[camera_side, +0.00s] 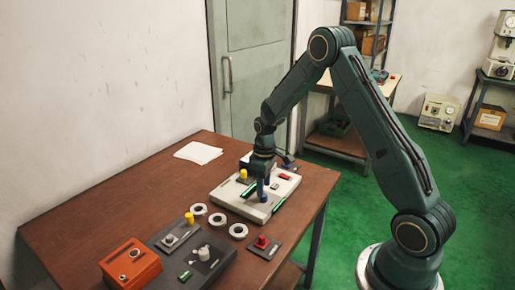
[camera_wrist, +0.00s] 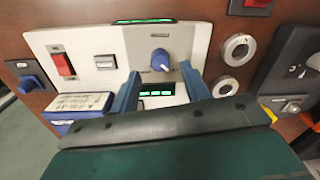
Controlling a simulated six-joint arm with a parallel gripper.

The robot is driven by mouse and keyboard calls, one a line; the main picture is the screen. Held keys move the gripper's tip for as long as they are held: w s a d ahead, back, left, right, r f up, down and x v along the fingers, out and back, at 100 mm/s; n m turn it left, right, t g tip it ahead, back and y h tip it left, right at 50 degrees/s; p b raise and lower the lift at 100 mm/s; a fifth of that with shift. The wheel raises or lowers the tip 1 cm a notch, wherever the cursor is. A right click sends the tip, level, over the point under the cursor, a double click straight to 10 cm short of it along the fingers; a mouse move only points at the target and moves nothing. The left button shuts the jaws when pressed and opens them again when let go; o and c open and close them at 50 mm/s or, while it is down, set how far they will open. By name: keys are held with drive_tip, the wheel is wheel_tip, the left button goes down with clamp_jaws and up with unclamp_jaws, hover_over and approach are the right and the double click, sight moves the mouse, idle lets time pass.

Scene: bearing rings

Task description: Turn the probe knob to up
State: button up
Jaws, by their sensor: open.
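A blue knob (camera_wrist: 160,58) sits on a grey plate on the white panel (camera_wrist: 120,44) in the wrist view. A small white mark shows on its lower edge; which setting it points to is too small to read. In the side view a blue knob (camera_side: 263,198) shows under my gripper (camera_side: 262,184), on the white panel (camera_side: 228,196). In the wrist view the two blue fingers of my gripper (camera_wrist: 160,80) are spread apart. The knob is in line with the gap between them, just beyond the tips. The gripper holds nothing.
A red rocker switch (camera_wrist: 66,64), a small white switch (camera_wrist: 105,62) and a green-lit display (camera_wrist: 157,90) are on the panel. White rings (camera_side: 238,231) lie on the table in front. An orange box (camera_side: 130,264) and dark control boxes (camera_side: 172,238) stand at the near left.

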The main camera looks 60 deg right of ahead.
wheel_tip(320, 180, up, 10)
drive_tip(key=shift+d+r, duration=0.15)
idle(0.3)
drive_tip(key=s+a+r+m+t, duration=0.1)
drive_tip(key=s+a+r, duration=0.4)
drive_tip(key=r, duration=0.2)
drive_tip(key=s+a+r+t, duration=0.2)
drive_tip(key=s+a+r, duration=0.3)
drive_tip(key=r, duration=0.2)
drive_tip(key=s+a+r+t, duration=0.1)
drive_tip(key=s+a, duration=0.2)
drive_tip(key=s, duration=0.4)
drive_tip(key=s+a+r+m+t, duration=0.1)
drive_tip(key=s+a, duration=0.2)
drive_tip(key=s, duration=0.5)
drive_tip(key=shift+t, duration=0.3)
